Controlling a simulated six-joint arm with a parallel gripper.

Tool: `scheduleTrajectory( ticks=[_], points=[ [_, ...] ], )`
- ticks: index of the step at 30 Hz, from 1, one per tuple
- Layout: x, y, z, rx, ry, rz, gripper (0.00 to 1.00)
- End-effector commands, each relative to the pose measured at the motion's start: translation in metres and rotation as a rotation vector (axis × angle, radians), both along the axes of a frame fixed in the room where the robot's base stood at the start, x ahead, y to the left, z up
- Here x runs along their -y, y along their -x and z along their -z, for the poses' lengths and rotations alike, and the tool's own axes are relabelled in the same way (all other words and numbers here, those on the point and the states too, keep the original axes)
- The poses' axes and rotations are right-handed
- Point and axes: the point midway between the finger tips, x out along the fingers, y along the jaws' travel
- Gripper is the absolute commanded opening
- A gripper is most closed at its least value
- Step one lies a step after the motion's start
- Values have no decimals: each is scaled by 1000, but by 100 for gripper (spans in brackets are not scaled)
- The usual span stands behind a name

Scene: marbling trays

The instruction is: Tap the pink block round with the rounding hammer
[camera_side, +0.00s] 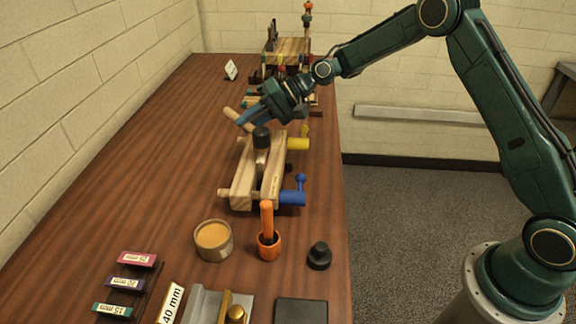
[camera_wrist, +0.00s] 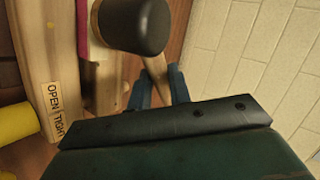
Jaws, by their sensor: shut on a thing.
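My gripper (camera_side: 250,117) is shut on the wooden handle of the rounding hammer (camera_side: 261,138), above the far part of a wooden vise (camera_side: 242,182). In the wrist view the fingers (camera_wrist: 158,88) close around the handle, and the hammer's dark head (camera_wrist: 135,25) hangs over the vise. A narrow pink strip (camera_wrist: 82,35) shows beside the head, between pale wooden parts; I cannot tell if it is the pink block or a lining. The head hides what lies under it, so contact cannot be told.
The vise has a yellow handle (camera_side: 298,144) and a blue handle (camera_side: 292,198) on its right. Nearer stand a tan-filled tub (camera_side: 213,240), an orange cup (camera_side: 269,246) and a black knob-shaped piece (camera_side: 319,256). A wooden rack (camera_side: 288,47) stands behind.

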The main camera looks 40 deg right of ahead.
Motion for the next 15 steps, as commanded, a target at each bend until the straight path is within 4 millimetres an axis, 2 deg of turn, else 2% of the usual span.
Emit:
scheduleTrajectory(
  ticks=[15],
  points=[
    [0, -1, -34, 6, -1, 0, 0]
  ],
)
